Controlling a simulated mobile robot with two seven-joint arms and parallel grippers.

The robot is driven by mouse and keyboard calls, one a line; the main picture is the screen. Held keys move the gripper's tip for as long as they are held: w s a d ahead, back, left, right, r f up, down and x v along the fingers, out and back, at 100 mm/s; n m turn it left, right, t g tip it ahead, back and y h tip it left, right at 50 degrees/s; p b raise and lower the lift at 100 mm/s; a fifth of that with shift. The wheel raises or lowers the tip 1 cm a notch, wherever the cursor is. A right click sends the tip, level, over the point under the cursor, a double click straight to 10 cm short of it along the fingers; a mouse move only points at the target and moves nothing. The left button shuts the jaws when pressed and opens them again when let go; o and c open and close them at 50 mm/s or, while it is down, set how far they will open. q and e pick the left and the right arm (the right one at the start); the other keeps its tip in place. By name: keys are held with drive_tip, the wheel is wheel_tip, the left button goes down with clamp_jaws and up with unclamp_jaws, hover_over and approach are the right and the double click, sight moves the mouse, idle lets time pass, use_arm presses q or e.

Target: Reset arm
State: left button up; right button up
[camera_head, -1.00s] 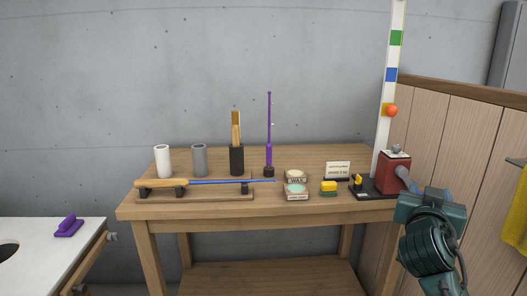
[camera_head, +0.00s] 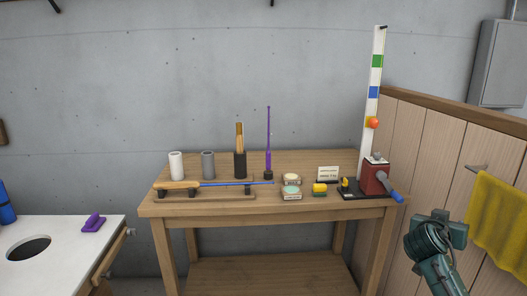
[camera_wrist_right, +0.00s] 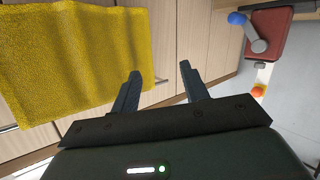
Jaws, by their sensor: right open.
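My right arm shows at the lower right of the head view, in front of the wood-panelled partition. In the right wrist view my right gripper (camera_wrist_right: 160,88) is open, with two dark fingers apart and nothing between them. It is clear of the bench. A red box (camera_head: 375,178) with a blue-handled crank stands at the bench's right end, left of my arm. It also shows at the upper right of the right wrist view (camera_wrist_right: 283,32). My left gripper is not in view.
A wooden workbench (camera_head: 275,208) holds white and grey cylinders, a brush pot, a purple rod, tins and a yellow block. A white striped post (camera_head: 375,75) with an orange ball rises behind the red box. A yellow towel (camera_head: 500,225) hangs at right. A white table (camera_head: 60,260) stands at left.

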drive_tip(key=w+d+f+g+p, duration=0.2)
drive_tip(key=d+f, duration=0.1)
drive_tip(key=d, duration=0.1)
drive_tip(key=w+a+r+n+t+y, duration=0.2)
drive_tip(key=w+a+n+t+y, duration=0.1)
drive_tip(key=a+n+t+y, duration=0.3)
drive_tip(key=w+a+r+n+t+y, duration=0.2)
drive_tip(key=w+a+n+t+y, duration=0.15)
drive_tip(key=a, duration=0.35)
drive_tip(key=s+a+f+n+g+y, duration=0.1)
drive_tip(key=s+a+f+g+y, duration=0.1)
drive_tip(key=s+a+f, duration=0.6)
drive_tip(key=s+a+f+n+g+y, duration=0.15)
drive_tip(key=s+a+f, duration=0.25)
drive_tip(key=s+f, duration=0.65)
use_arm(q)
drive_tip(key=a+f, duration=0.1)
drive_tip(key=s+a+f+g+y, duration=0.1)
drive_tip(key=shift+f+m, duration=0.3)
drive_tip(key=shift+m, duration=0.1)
use_arm(e)
drive_tip(key=s+a+f+g+y, duration=0.1)
drive_tip(key=s+a, duration=0.3)
drive_tip(key=s, duration=0.6)
drive_tip(key=s+a+f+m+g, duration=0.1)
drive_tip(key=s+a+f, duration=0.3)
drive_tip(key=s, duration=0.6)
drive_tip(key=shift+a+f+g+y, duration=0.25)
drive_tip(key=shift+g+y, duration=0.15)
drive_tip(key=shift+g, duration=0.2)
